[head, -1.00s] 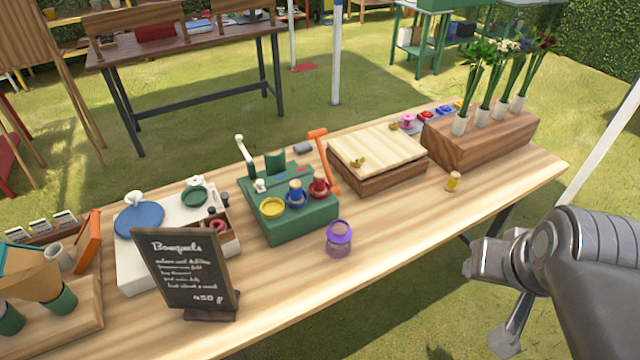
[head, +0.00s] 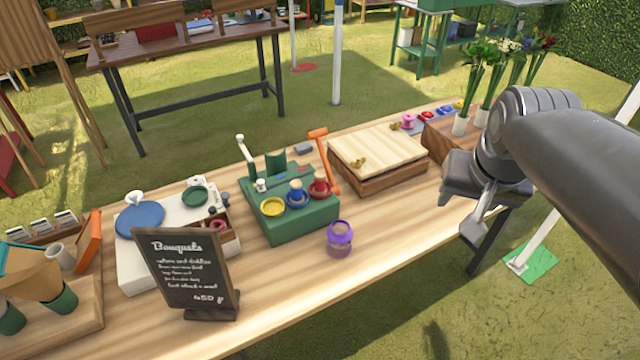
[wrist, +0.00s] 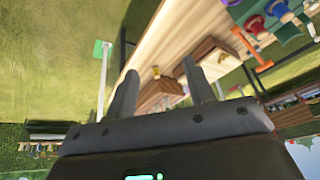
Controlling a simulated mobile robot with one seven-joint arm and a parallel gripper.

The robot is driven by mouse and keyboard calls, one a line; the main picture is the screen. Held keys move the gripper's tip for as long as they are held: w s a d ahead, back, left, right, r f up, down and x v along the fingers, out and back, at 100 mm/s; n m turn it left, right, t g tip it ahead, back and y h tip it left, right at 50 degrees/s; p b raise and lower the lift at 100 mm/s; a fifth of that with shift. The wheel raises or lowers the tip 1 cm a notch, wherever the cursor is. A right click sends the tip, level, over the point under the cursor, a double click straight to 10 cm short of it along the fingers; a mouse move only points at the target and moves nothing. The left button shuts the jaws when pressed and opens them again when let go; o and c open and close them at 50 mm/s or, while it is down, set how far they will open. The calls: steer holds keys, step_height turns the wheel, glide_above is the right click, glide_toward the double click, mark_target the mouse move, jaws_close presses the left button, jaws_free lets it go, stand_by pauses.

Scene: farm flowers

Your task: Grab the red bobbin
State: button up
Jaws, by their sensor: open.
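A red bobbin (head: 319,187) stands upright on the green box (head: 302,222), right of a blue bobbin (head: 296,192). In the wrist view the red bobbin (wrist: 256,25) is near the top right. Another small red spool (head: 427,116) lies at the table's back right, behind the wooden box. My gripper (head: 468,220) is over the right part of the table near its front edge, well to the right of the green box. In the wrist view its two fingers (wrist: 159,68) are apart with nothing held.
A wooden box with a pale lid (head: 378,155) stands right of the green box, and an orange-handled tool (head: 324,160) rises between them. A purple-topped jar (head: 340,237) stands in front. A chalkboard sign (head: 187,272) is at left.

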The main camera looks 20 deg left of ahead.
steer(key=w+a+g, duration=0.1)
steer(key=w+a, duration=0.5)
steer(key=w, duration=0.2)
steer(key=g, duration=0.2)
glide_toward(319, 175)
steer(key=shift+w+f, duration=0.2)
steer(key=shift+w, duration=0.05)
steer(key=shift+a+f, duration=0.2)
steer(key=shift+f, duration=0.05)
steer(key=f, duration=0.4)
steer(key=shift+w+f, duration=0.35)
steer(key=shift+w, duration=0.05)
steer(key=shift+w+d+f, duration=0.1)
steer(key=shift+f, duration=1.4)
steer(key=shift+w+f, duration=0.15)
steer(key=shift+f, duration=1.35)
steer(key=shift+c, duration=0.3)
steer(key=c, duration=0.9)
